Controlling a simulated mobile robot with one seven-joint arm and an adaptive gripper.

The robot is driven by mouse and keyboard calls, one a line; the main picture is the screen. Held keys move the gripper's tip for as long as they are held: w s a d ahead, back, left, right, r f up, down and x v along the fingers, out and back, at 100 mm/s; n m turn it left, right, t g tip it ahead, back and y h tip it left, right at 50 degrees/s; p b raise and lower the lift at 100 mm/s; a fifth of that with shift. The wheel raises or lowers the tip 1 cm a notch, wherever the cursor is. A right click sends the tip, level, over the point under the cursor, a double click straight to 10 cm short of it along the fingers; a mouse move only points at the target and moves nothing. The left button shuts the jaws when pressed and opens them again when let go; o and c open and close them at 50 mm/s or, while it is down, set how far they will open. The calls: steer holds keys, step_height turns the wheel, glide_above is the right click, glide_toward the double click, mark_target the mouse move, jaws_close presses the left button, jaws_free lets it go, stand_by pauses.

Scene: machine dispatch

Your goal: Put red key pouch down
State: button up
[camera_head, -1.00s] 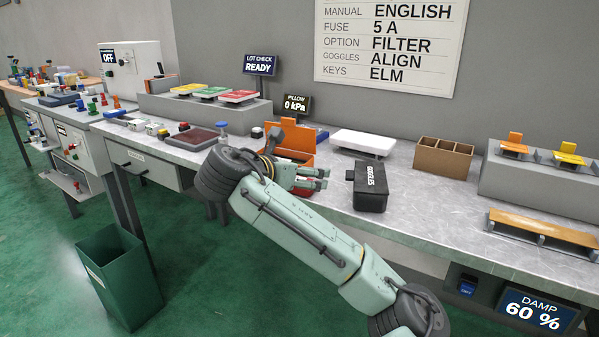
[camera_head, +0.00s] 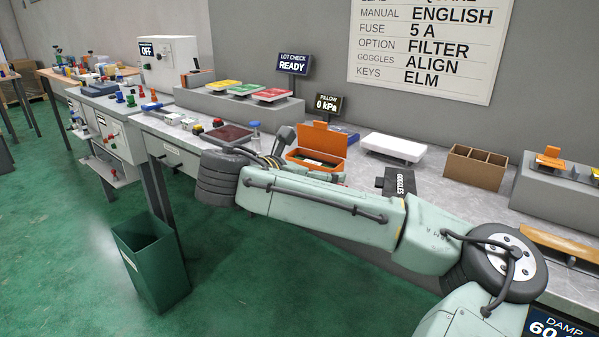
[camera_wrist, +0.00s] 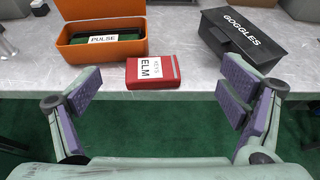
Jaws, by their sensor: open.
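The red key pouch (camera_wrist: 153,71) lies flat on the grey workbench (camera_wrist: 190,75) near its front edge in the wrist view. Its white label reads KEYS ELM. My gripper (camera_wrist: 163,108) is open and empty, with its two fingers wide apart on either side of the pouch and on the near side of it. The fingers do not touch the pouch. In the head view my arm hides the pouch and the gripper.
An open orange case (camera_wrist: 102,18) with a PULSE item stands behind the pouch on the left. A black GOGGLES case (camera_wrist: 244,35) stands on the right. In the head view, a green bin (camera_head: 150,260) is on the floor and a white pillow device (camera_head: 393,147) lies behind.

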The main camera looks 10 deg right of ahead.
steer(key=shift+v, duration=2.45)
